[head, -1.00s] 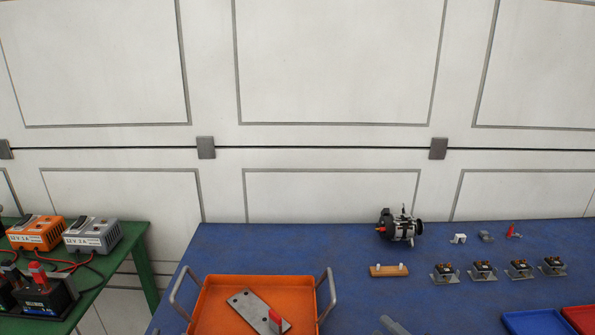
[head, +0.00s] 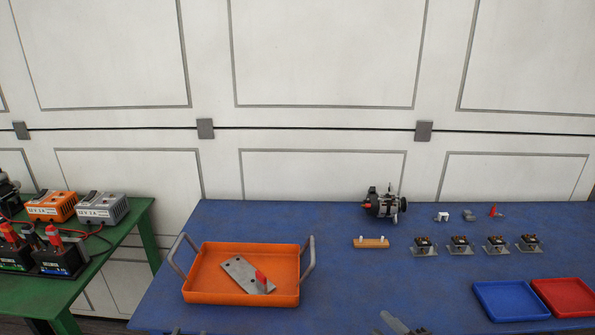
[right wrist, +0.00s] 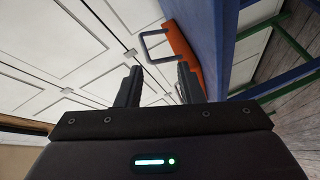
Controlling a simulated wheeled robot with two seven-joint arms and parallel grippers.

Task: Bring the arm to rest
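My right gripper shows in the right wrist view (right wrist: 158,72) with its two dark fingers apart and nothing between them. It is tilted, with an orange tray and the blue bench's edge beyond the fingers. I cannot make out my left gripper in either view.
An orange tray (head: 238,296) with handles holds a metal plate (head: 243,274) and a red-handled item. The alternator (head: 381,204), a wooden holder (head: 371,242), several small parts, a blue tray (head: 512,316) and a red tray (head: 565,314) are on the bench. Chargers and batteries stand on a green table (head: 130,217).

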